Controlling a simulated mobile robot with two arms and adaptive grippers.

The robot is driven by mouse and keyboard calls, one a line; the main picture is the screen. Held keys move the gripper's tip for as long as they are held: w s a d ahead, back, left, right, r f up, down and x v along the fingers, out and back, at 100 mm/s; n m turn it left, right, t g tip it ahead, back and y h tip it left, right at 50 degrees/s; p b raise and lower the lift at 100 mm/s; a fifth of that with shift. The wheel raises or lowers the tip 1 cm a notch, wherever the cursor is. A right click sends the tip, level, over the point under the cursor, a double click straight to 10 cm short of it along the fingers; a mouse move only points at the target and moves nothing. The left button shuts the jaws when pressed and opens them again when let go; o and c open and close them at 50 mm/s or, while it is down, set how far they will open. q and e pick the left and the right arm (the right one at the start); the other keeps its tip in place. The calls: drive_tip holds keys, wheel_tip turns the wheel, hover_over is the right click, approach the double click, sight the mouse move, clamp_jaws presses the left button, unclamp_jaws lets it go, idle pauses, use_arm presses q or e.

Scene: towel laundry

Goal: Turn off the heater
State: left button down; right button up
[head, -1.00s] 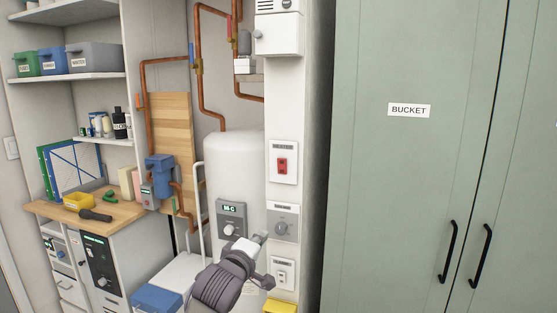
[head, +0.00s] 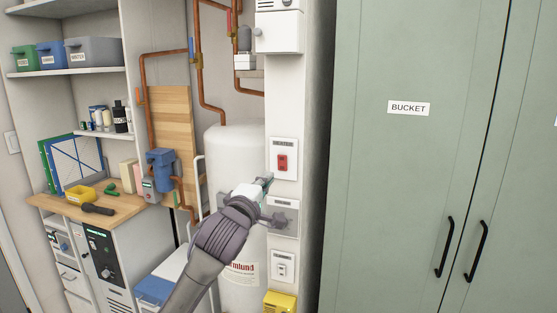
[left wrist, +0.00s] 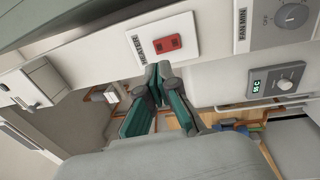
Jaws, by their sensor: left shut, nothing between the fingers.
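The heater switch is a red rocker (head: 282,162) on a white plate labelled HEATER, fixed to the white column. It also shows in the left wrist view as a red rocker (left wrist: 167,44). My left gripper (head: 266,183) is shut and empty, just below and left of the rocker in the head view. In the left wrist view its fingertips (left wrist: 157,76) are together near the lower edge of the plate; I cannot tell whether they touch it. My right gripper is not in view.
A grey fan dial (left wrist: 291,15) sits beside the heater plate. The white tank (head: 232,150) stands left of the column. Another white switch plate (head: 283,266) is below. A green cabinet (head: 400,200) fills the right side.

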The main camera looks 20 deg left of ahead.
sight(282, 159)
use_arm(q)
drive_tip(key=w+p, duration=0.1)
drive_tip(key=w, duration=0.2)
drive_tip(key=w+p, duration=0.1)
drive_tip(key=w, duration=0.2)
drive_tip(key=w+r+p, duration=0.1)
drive_tip(key=w, duration=0.2)
drive_tip(key=shift+d, duration=0.15)
drive_tip(key=shift+w, duration=0.15)
drive_tip(key=shift+w+r, duration=0.1)
drive_tip(key=shift+r, duration=0.05)
drive_tip(key=s+f, duration=0.1)
drive_tip(key=s, duration=1.1)
drive_tip(key=shift+a+f, duration=0.2)
drive_tip(key=shift+f, duration=0.05)
